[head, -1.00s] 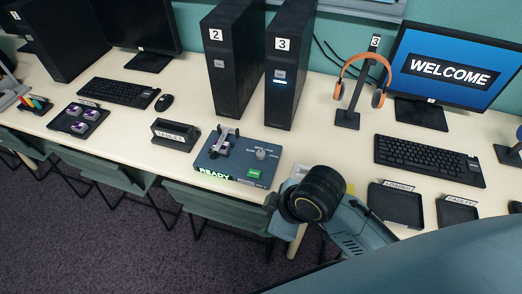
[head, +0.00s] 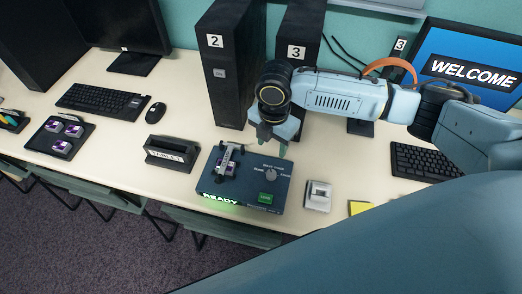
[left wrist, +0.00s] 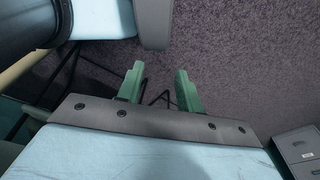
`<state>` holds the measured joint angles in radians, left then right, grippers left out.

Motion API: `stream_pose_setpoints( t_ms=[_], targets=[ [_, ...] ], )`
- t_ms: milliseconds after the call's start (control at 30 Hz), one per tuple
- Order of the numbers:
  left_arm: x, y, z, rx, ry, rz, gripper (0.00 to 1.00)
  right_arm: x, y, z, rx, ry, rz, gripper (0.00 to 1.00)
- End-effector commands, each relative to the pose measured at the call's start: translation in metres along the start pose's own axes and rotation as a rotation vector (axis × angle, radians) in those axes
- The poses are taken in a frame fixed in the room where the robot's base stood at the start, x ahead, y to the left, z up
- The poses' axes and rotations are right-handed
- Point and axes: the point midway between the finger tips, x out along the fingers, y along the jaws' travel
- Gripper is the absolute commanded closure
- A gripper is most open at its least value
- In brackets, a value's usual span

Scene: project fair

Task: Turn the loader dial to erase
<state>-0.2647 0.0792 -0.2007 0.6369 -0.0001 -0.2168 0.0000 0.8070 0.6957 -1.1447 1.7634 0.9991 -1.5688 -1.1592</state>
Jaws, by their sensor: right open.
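The loader (head: 205,185) is a dark blue-grey box near the front of the table. Its small grey dial (head: 271,174) stands on the right half of the top, with small print around it; I cannot read which mark it points to. A green button (head: 267,199) sits in front of the dial. A lit READY sign (head: 221,198) is on the front edge. A purple chip (head: 229,166) lies under a grey clamp at the left. My right gripper (head: 269,146) is open, pointing down behind and above the dial, apart from it. My left gripper (left wrist: 160,85) is open and empty over the floor.
A chip tray (head: 47,143) and keyboard (head: 100,101) lie further left.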

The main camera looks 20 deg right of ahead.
Motion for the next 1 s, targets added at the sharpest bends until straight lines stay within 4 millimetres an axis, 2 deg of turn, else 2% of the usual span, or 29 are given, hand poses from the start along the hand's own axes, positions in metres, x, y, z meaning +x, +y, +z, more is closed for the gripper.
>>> stream_pose_setpoints(
  t_ms=[33, 100, 167, 300, 400, 533, 700, 800, 1000],
  targets=[
    [0.001, -0.002, -0.011, 0.0, 0.016, -0.002, 0.64, 0.003, -0.001, 0.0, -0.002, 0.0, -0.004, 0.5],
    [0.002, -0.002, -0.01, 0.0, 0.017, -0.002, 0.64, 0.009, -0.001, 0.0, -0.003, 0.001, -0.005, 0.5],
    [0.002, 0.001, 0.004, 0.0, -0.004, 0.001, 0.64, 0.018, -0.001, 0.0, -0.002, 0.001, -0.006, 0.5],
    [0.003, 0.008, 0.051, -0.001, -0.078, 0.01, 0.64, 0.046, -0.001, -0.001, -0.001, 0.002, -0.005, 0.5],
    [0.005, 0.01, 0.066, -0.001, -0.099, 0.013, 0.64, 0.068, -0.001, 0.0, -0.001, 0.0, -0.004, 0.5],
    [0.01, 0.009, 0.059, -0.001, -0.088, 0.011, 0.64, 0.095, -0.001, -0.001, -0.001, 0.001, -0.003, 0.5],
    [0.017, 0.005, 0.032, -0.001, -0.043, 0.006, 0.64, 0.12, 0.0, -0.001, -0.002, 0.0, -0.002, 0.5],
    [0.018, 0.004, 0.025, -0.001, -0.031, 0.005, 0.64, 0.128, -0.001, 0.0, -0.002, 0.0, -0.002, 0.5],
    [0.019, 0.005, 0.031, -0.001, -0.042, 0.006, 0.64, 0.133, 0.0, 0.0, -0.002, 0.0, 0.0, 0.5]
  ],
)
